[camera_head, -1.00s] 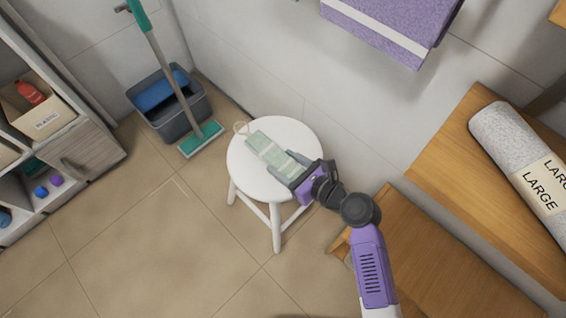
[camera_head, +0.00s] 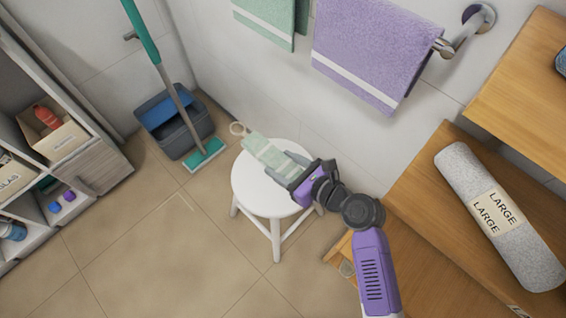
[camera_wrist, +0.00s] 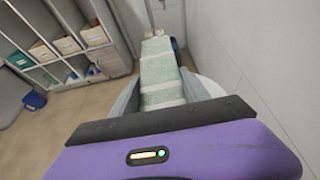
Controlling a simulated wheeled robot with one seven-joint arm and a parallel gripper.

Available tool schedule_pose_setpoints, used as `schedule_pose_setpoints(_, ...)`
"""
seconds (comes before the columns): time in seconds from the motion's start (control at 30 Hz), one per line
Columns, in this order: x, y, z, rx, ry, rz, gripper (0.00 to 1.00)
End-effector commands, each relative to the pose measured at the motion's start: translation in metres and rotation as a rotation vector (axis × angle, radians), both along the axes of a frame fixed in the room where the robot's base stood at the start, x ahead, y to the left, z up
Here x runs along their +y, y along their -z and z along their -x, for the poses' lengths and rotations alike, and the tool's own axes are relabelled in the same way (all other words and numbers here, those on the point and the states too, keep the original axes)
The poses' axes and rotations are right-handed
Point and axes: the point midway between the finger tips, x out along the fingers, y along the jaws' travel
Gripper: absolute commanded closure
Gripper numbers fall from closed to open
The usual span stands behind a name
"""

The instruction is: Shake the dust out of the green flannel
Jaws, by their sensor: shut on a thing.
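The green flannel (camera_head: 266,152) is pale green with lighter bands and a loop at its far end. My gripper (camera_head: 296,167) is shut on its near end, and the flannel sticks out past the fingertips. In the head view both are over the round white stool (camera_head: 260,196); I cannot tell how high above the seat they are. In the wrist view the flannel (camera_wrist: 160,75) runs straight ahead between the fingers, with its near end hidden by my gripper. No dust can be made out.
A grey bucket (camera_head: 182,134) and a green mop (camera_head: 205,155) stand behind the stool. Purple (camera_head: 365,50) and green (camera_head: 268,20) towels hang on the wall. Wooden shelves at right hold a rolled grey towel (camera_head: 500,215). A shelf unit (camera_head: 97,175) stands at left. The floor in front is open.

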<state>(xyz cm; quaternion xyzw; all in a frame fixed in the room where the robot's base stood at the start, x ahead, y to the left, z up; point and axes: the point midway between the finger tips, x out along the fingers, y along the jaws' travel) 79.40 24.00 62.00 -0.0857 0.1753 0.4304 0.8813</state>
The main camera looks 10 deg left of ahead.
Motion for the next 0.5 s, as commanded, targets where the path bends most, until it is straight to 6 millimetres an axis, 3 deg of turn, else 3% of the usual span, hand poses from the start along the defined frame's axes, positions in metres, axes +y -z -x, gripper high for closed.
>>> schedule_pose_setpoints(0.1, 0.000, -0.015, 0.000, 0.000, 0.001, 0.000, 0.86)
schedule_pose_setpoints(0.4, 0.000, -0.013, 0.000, 0.000, 0.000, 0.000, 0.86)
schedule_pose_setpoints(0.5, 0.012, -0.017, 0.000, 0.000, -0.003, -0.001, 0.86)
